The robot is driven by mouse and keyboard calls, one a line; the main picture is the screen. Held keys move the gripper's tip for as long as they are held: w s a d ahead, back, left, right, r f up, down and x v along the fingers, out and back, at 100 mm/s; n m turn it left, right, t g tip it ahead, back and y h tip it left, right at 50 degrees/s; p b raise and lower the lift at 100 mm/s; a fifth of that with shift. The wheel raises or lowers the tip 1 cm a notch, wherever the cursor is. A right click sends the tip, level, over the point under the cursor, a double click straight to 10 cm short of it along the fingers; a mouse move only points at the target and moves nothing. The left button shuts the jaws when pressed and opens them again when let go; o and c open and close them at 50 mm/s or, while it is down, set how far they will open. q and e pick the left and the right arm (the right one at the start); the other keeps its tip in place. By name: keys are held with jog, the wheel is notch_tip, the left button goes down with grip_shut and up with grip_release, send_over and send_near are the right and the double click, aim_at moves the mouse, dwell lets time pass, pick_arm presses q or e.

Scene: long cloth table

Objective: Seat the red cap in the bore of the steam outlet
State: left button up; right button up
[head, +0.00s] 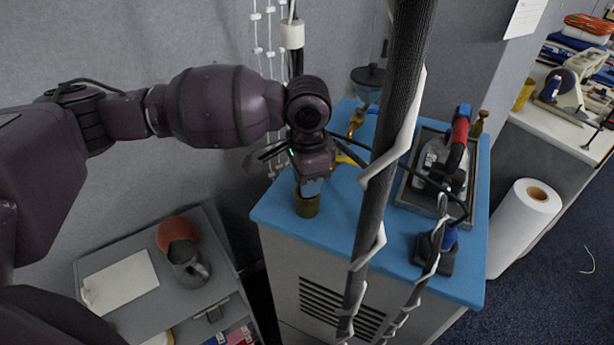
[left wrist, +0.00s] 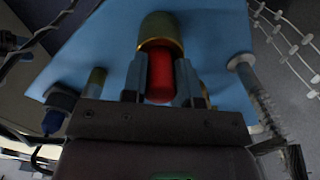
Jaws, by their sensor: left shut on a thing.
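My left gripper (head: 311,188) reaches down over the blue top of the grey cabinet. Below its fingertips stands the steam outlet, a short brass cylinder (head: 307,206), upright near the front left corner. In the left wrist view my left gripper (left wrist: 158,76) is shut on the red cap (left wrist: 160,84), one finger on each side. The far end of the cap meets the rim of the brass outlet (left wrist: 160,28) and lines up with it. I cannot tell how deep the cap sits in the bore. The cap is hidden in the head view. My right gripper is not in view.
A dark hose-wrapped pole (head: 388,130) rises in front of the blue top (head: 335,228). A tray (head: 405,192) with an iron (head: 455,150) stands on the right.

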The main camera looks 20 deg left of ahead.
pick_arm(q)
jog(key=shift+f, duration=0.3)
jog(key=o, duration=1)
jog(key=shift+o, duration=0.2)
notch_tip(320, 180, up, 10)
jog(key=shift+f+b, duration=0.1)
jog(key=shift+b, duration=0.25)
jog(key=shift+r, duration=0.6)
jog(key=shift+s+f, duration=0.1)
